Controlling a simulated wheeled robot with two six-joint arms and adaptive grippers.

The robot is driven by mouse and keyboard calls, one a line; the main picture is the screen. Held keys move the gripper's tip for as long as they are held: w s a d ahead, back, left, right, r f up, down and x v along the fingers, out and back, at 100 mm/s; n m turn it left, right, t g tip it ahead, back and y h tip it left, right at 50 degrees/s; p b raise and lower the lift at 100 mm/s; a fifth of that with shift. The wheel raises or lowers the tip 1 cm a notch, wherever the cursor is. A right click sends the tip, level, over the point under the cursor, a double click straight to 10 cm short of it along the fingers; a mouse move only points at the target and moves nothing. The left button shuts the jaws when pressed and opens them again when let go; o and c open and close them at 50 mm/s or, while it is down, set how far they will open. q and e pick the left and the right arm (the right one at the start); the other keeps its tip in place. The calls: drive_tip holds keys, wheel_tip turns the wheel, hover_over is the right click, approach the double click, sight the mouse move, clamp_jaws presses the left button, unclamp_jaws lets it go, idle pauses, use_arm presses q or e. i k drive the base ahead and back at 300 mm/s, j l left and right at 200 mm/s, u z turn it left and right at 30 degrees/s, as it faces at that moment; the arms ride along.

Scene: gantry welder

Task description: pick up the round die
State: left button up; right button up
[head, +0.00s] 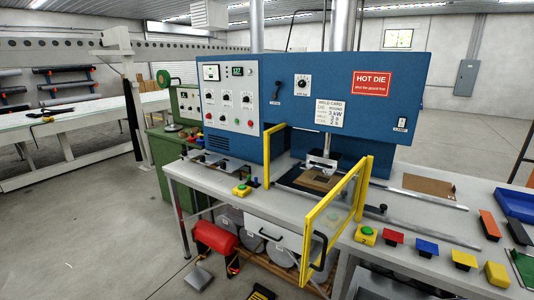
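I cannot pick out the round die with certainty. Several grey round discs (250,240) stand on a shelf under the welder's table, partly hidden by the drawer and the yellow guard. Small red (393,237), blue (427,248) and yellow (464,260) pieces lie in a row on the right bench, too small to identify. The weld card (329,113) on the blue welder (350,70) has a line that seems to read die round. Neither of my grippers shows in the head view.
Yellow-framed guards (335,220) stand around the press area, with a brown sheet (318,180) inside. A red tank (215,238) and a grey pedal (198,278) are below the table. A blue tray (516,204) sits at far right. The floor at left is open.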

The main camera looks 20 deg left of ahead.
sight(192, 155)
drive_tip(key=i+j+z, duration=0.2)
drive_tip(key=j, duration=0.8)
drive_tip(key=i+j+z, duration=0.2)
drive_tip(key=j, duration=0.8)
drive_tip(key=i+j+z, duration=0.2)
drive_tip(key=j, duration=0.85)
drive_tip(key=i+j+z, duration=0.2)
drive_tip(key=j, duration=0.85)
drive_tip(key=k+l, duration=0.05)
drive_tip(key=k, duration=0.05)
